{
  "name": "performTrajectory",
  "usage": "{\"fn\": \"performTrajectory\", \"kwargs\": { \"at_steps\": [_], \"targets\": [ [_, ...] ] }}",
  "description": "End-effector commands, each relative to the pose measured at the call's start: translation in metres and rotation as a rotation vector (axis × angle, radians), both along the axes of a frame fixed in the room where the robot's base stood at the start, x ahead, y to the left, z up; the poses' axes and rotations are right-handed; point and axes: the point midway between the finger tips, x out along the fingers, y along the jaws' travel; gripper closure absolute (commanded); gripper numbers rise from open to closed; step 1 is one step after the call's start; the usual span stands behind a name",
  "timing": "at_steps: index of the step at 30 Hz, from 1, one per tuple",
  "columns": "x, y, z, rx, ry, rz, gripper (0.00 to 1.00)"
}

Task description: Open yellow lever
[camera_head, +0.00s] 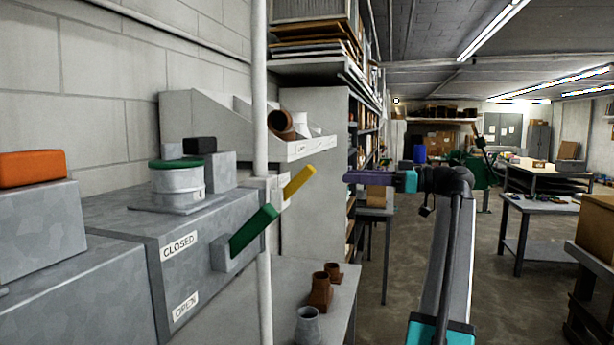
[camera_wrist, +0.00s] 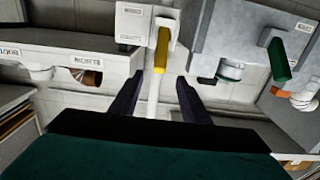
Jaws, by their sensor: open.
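The yellow lever (camera_head: 298,182) sticks up and to the right from a pale mount beside the white vertical pipe. It also shows in the wrist view (camera_wrist: 162,52), ahead of my fingers, with its free end near the middle of the gap. My gripper (camera_head: 347,178) is to the right of the lever in the head view, with its dark purple fingers pointing left. In the wrist view my gripper (camera_wrist: 159,78) is open, its two fingers spread apart with nothing held between them. Contact with the lever is not visible.
A green lever (camera_head: 254,231) sits nearer, on a grey duct box (camera_head: 205,270) with CLOSED and OPEN labels. Brown and grey fittings (camera_head: 320,290) stand on a bench below.

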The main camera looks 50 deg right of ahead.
Motion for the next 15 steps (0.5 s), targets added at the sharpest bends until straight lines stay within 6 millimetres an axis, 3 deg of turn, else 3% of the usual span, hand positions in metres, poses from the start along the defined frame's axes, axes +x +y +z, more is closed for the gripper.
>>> {"fn": "performTrajectory", "kwargs": {
  "at_steps": [15],
  "targets": [
    [0.055, 0.029, -0.002, -0.001, 0.000, 0.003, 0.58]
  ]
}}
